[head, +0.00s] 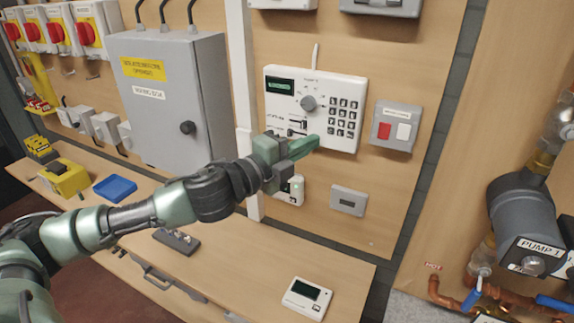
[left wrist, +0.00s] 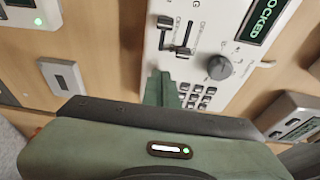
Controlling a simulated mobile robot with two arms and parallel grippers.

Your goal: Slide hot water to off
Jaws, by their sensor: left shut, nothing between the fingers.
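The white control panel (head: 318,108) is fixed to the wooden wall, with a dial, keypad and small display. It fills the top of the left wrist view (left wrist: 218,40), where the display (left wrist: 262,22) reads what looks like "LOCKED". Two dark slide switches (left wrist: 176,38) sit side by side on it; their labels are too small to tell which is hot water. My left gripper (head: 312,143) is shut and empty, its green fingertips at the panel's lower edge, just below the sliders. The left wrist view shows its fingers (left wrist: 161,90) close to the switches; contact is unclear. My right gripper is out of view.
A grey cabinet (head: 165,100) stands left of the panel. A red-and-white switch box (head: 394,127) is on the right. A small white unit (head: 290,190) and a grey plate (head: 348,200) are below. A white device (head: 307,298) lies on the bench.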

